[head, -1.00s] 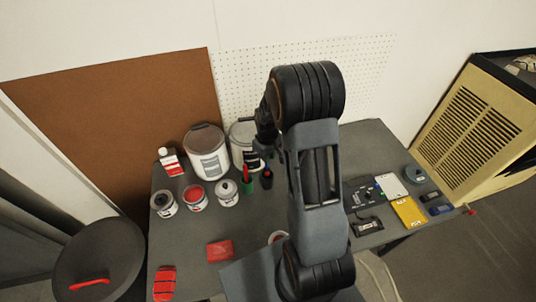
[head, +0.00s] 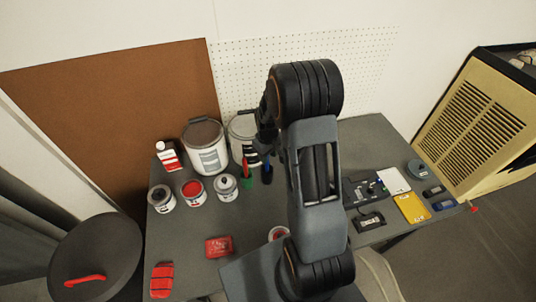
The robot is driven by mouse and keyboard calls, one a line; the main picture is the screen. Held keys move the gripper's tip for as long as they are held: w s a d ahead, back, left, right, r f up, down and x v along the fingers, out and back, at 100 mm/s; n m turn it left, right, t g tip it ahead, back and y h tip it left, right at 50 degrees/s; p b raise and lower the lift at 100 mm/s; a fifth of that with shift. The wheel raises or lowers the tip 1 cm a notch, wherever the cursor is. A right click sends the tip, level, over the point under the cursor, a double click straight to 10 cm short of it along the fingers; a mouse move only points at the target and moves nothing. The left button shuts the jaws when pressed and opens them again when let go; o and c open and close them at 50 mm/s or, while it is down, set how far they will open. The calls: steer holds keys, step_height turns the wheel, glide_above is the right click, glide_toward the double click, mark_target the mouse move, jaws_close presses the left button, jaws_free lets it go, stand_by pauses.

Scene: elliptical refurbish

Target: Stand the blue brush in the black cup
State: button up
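A narrow blue shape, which looks like the blue brush (head: 267,170), is upright just below my gripper (head: 266,150). Its lower end meets a small dark shape that looks like the black cup (head: 267,182). I cannot tell whether the brush is inside the cup or just in front of or above it. My gripper is at the back of the table, mostly hidden by my own arm. Its fingers are too small and dark to show whether they are open or touch the brush.
A green cup (head: 247,181) with a red brush (head: 245,165) stands just left. Large paint cans (head: 205,150) stand behind, with small cans (head: 193,191) to the left. A red box (head: 219,247) lies in front. A yellow pad (head: 411,207) and small devices lie right.

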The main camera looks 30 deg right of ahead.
steer(key=shift+o, duration=0.8)
step_height(320, 180, up, 14)
steer(key=b, duration=0.1)
steer(key=shift+f, duration=0.1)
stand_by(0.7)
steer(key=s+a+r+m+t, duration=0.1)
steer(key=s+a+r+t, duration=0.1)
steer(key=s, duration=0.6)
steer(key=s+a+r+m+t, duration=0.2)
steer(key=s+a+r, duration=0.2)
steer(key=s+a, duration=0.3)
steer(key=shift+s+a, duration=0.2)
steer(key=shift+s, duration=0.15)
steer(key=shift+r, duration=0.1)
stand_by(0.3)
